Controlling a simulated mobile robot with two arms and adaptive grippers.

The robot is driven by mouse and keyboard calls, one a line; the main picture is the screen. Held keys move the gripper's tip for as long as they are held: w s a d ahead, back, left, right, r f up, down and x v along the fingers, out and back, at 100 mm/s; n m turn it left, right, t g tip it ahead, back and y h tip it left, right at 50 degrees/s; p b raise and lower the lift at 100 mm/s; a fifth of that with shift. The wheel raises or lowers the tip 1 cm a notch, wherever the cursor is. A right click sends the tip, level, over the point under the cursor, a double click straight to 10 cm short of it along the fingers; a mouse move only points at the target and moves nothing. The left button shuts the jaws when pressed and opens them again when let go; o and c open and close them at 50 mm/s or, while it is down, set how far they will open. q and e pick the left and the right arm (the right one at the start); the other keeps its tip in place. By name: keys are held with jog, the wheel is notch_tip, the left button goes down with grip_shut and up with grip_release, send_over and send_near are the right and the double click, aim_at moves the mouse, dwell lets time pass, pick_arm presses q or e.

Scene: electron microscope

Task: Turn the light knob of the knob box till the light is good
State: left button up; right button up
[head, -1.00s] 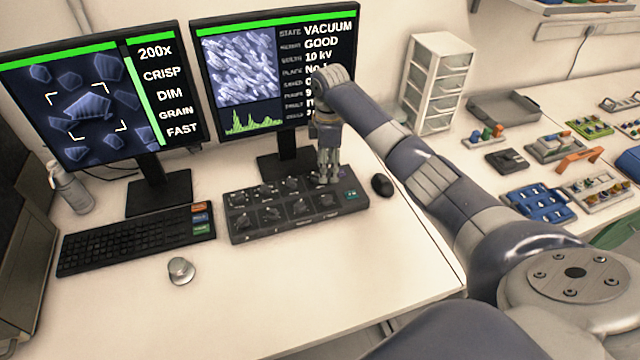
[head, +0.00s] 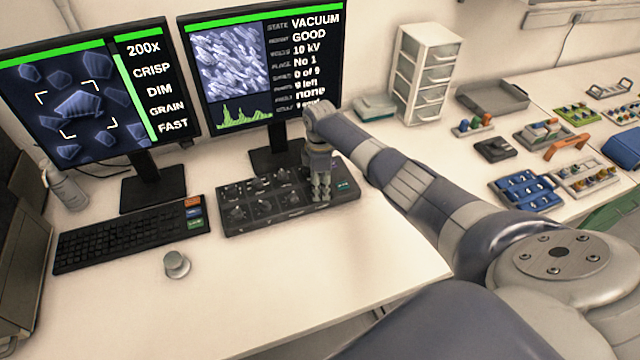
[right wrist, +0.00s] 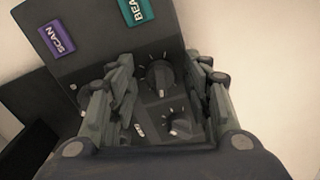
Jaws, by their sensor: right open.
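The dark knob box (head: 235,226) lies on the desk in front of the screens, with two rows of black knobs. My right gripper (head: 320,198) points down over its right end. In the right wrist view the open fingers (right wrist: 158,82) straddle one knob (right wrist: 159,74); I cannot tell if they touch it. A second knob (right wrist: 180,123) sits nearer the palm. The knobs' labels are too small or hidden, so I cannot tell which is the light knob. The left screen (head: 85,95) reads 200x, CRISP, DIM, GRAIN, FAST. My left gripper is not in view.
A purple SCAN button (right wrist: 58,37) and a teal BEAM button (right wrist: 134,10) are on the box beyond the fingers. The right screen (head: 232,70) stands close behind my gripper. A keyboard (head: 130,238) and a small metal cylinder (head: 176,264) lie to the left. The front desk is clear.

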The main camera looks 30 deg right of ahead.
jog(key=c, duration=1)
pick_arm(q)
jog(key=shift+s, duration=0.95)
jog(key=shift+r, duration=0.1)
pick_arm(e)
jog(key=m+p, duration=0.2)
jog(key=m, duration=0.1)
jog(key=shift+s+a+r+m, duration=0.1)
jog(key=shift+r+m, duration=0.05)
jog(key=shift+m, duration=0.15)
jog(key=m+p, duration=0.2)
jog(key=m, duration=0.3)
jog(key=shift+a+p, duration=0.1)
jog(key=shift+p, duration=0.3)
jog(key=m+p, duration=0.1)
jog(key=m, duration=0.4)
jog(key=shift+a+m, duration=0.15)
jog(key=shift+m, duration=0.25)
pick_arm(q)
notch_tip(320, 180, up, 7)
jog(key=p, duration=0.1)
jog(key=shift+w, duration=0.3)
pick_arm(e)
jog(key=m, duration=0.4)
jog(key=shift+m, duration=0.4)
